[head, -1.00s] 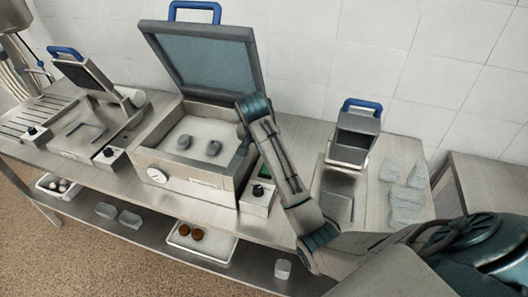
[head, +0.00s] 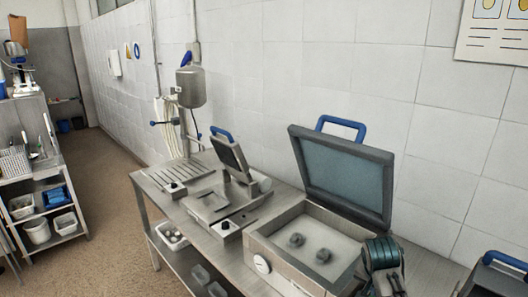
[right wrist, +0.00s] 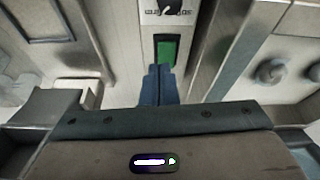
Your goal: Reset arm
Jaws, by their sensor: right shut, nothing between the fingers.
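My right arm (head: 384,258) shows at the bottom right of the head view, in front of the right side of the open-lidded machine (head: 280,242). In the right wrist view my right gripper (right wrist: 160,70) has its two blue fingers together, with nothing between them. The fingertips are near a green rocker switch (right wrist: 166,50) on a metal control box; I cannot tell whether they touch it. My left gripper is not in view.
The large lid (head: 345,178) stands open over two grey lumps (head: 309,247) in the chamber. A smaller machine (head: 232,158) with a blue handle stands to its left. A shelf rack (head: 48,190) is far left; the floor (head: 112,195) between is clear.

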